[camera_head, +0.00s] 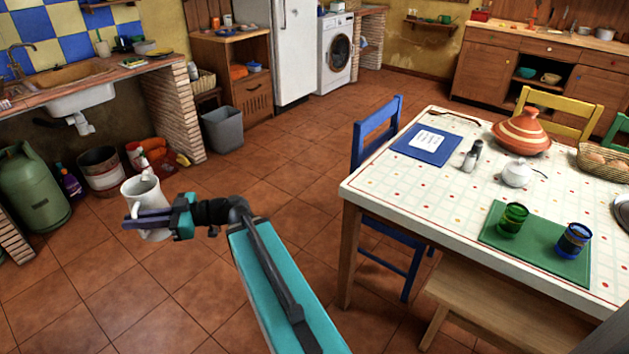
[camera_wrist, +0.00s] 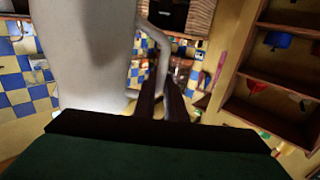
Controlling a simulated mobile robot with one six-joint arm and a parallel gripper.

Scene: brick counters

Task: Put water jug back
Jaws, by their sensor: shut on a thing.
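The white water jug (camera_head: 143,188) is in my gripper (camera_head: 135,219), held upright in the air over the tiled floor at the left of the head view. My gripper is shut on it, with the dark fingers pointing left across its lower part. In the wrist view, the jug's pale body (camera_wrist: 85,60) fills the left side, and its handle runs down by the dark fingers (camera_wrist: 160,100). The exact contact between fingers and handle is hard to see there.
A sink counter (camera_head: 110,80) on brick supports stands at the upper left. A green gas bottle (camera_head: 32,190), buckets and bottles sit below it. A laid table (camera_head: 400,185) with chairs and a bench (camera_head: 500,320) takes the right. Open floor lies between.

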